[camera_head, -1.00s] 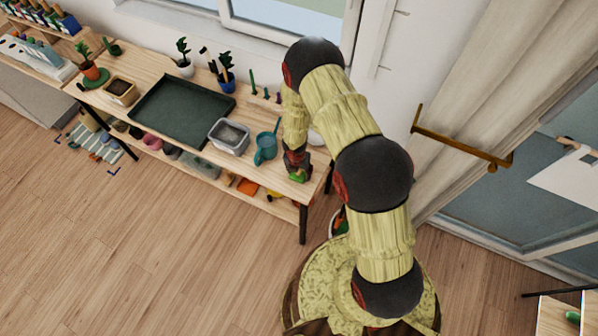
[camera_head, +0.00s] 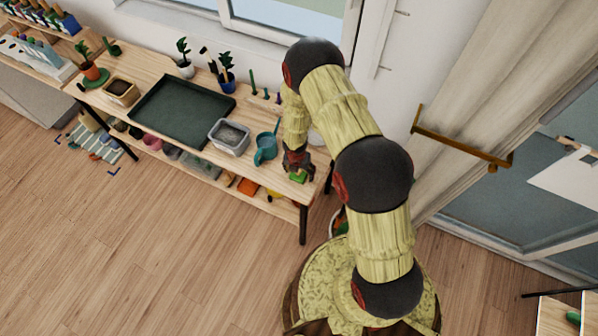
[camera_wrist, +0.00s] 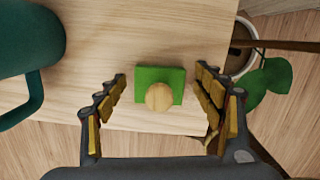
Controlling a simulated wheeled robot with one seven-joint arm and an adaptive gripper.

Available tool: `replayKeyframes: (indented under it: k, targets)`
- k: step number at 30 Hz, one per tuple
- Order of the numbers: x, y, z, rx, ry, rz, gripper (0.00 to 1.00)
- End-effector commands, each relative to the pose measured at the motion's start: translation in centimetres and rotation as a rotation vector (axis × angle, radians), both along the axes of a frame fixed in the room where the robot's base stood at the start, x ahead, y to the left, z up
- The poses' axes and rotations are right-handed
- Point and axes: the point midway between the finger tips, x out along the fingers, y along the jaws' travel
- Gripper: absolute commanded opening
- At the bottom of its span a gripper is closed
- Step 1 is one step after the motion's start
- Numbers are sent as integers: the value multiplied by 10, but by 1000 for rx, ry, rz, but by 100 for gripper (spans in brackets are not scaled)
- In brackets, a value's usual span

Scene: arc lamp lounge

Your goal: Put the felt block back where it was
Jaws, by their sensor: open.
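The felt block is a green rectangle with a round wooden knob on top. It lies on the light wooden table near its right end in the head view (camera_head: 298,177), and it also shows in the wrist view (camera_wrist: 148,75). My gripper (camera_wrist: 163,80) is open, with one finger on each side of the block and a gap on both sides. In the head view my gripper (camera_head: 297,160) is just above the block. The block rests flat on the table, close to the front edge.
A teal mug (camera_head: 265,150) stands left of my gripper and shows in the wrist view (camera_wrist: 28,45). A grey bin (camera_head: 229,137) and a dark green tray (camera_head: 180,110) are farther left. A potted plant (camera_wrist: 268,82) is beyond the table's right edge.

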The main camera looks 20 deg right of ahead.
Motion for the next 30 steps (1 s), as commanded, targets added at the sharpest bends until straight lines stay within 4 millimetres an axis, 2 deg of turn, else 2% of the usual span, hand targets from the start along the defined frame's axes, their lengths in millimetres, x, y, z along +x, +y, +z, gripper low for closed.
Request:
replayKeyframes:
  k: [5,15,25,28,30]
  targets:
    - [-1,2,27,0,-4,0,69]
    - [-8,8,95,0,-1,0,69]
    - [-8,9,130,-1,-13,-28,69]
    - [1,4,160,-5,-48,-123,69]
    - [8,-1,193,-4,-87,-233,69]
